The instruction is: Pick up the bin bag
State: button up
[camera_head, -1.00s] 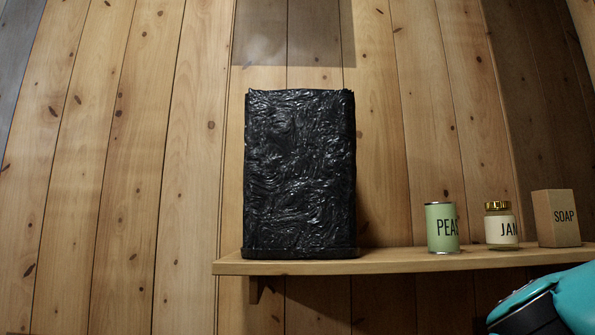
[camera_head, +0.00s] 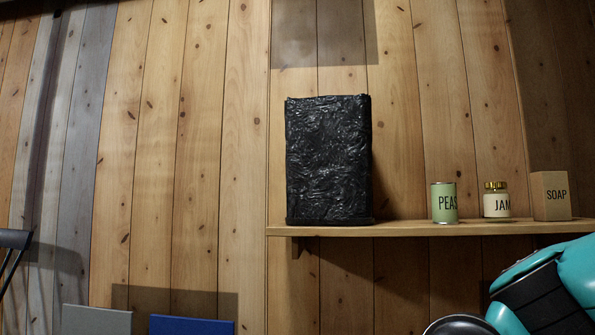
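The bin bag (camera_head: 328,160) is a tall, black, crinkled, shiny block. It stands upright at the left end of the wooden wall shelf (camera_head: 400,229) in the head view. Part of my teal and black arm shows at the lower right, below the shelf and apart from the bag. My gripper's fingers are not in view.
On the shelf to the bag's right stand a green peas tin (camera_head: 445,203), a jam jar (camera_head: 496,200) and a soap box (camera_head: 551,196). A grey panel (camera_head: 96,320) and a blue panel (camera_head: 191,325) show at the bottom left. A dark chair-like thing (camera_head: 14,242) is at the left edge.

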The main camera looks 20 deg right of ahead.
aim_at(328, 139)
jog(key=u, duration=1.05)
jog(key=i, duration=1)
jog(key=z, duration=0.3)
